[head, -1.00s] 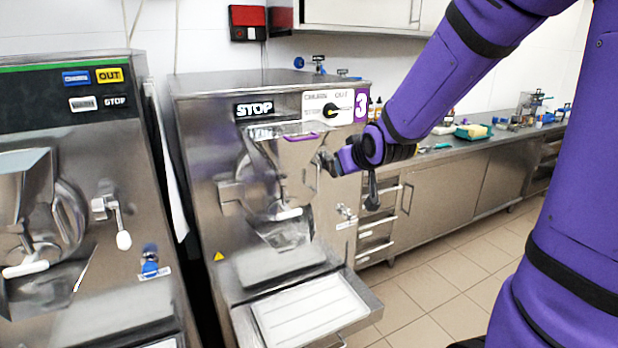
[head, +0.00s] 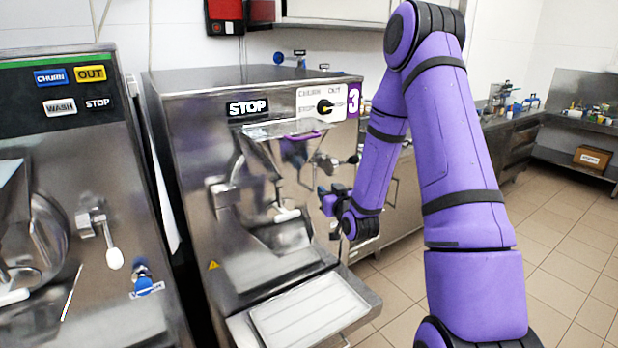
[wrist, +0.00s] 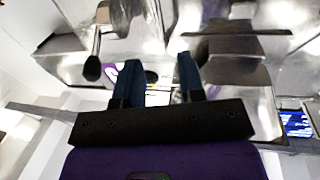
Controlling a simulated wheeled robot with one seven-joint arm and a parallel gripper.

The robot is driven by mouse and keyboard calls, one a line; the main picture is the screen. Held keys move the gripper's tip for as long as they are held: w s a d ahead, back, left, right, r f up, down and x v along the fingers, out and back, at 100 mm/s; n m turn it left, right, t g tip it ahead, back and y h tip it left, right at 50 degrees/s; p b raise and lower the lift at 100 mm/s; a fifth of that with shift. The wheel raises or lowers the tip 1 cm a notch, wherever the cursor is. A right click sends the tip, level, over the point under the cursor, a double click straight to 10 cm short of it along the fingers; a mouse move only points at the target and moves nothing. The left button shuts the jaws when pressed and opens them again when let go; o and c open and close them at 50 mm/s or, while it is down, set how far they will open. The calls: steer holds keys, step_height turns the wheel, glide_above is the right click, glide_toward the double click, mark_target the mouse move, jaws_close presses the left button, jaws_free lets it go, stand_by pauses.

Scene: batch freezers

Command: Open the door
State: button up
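The middle batch freezer, marked 3, has a steel front door (head: 275,190) with a hopper chute and a white-handled spout lever (head: 286,214). The door appears to lie against the machine's front. A metal latch lever with a black knob (head: 352,158) sticks out to the right from the door's right side. My gripper (head: 325,200) is below this knob, in front of the machine's right side. In the wrist view its two teal fingers (wrist: 158,78) are apart with nothing clearly held between them. The black knob (wrist: 92,68) shows left of the fingers, apart from them.
A steel shelf with a white tray (head: 310,310) juts out below the door. Another freezer (head: 75,200) stands close on the left. A counter (head: 510,120) runs along the back right. The tiled floor (head: 560,250) at right is clear.

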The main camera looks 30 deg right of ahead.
mark_target(315, 177)
steer(key=w, duration=0.3)
steer(key=w+d, duration=0.1)
steer(key=w, duration=0.6)
steer(key=shift+w+d, duration=0.35)
jaws_close()
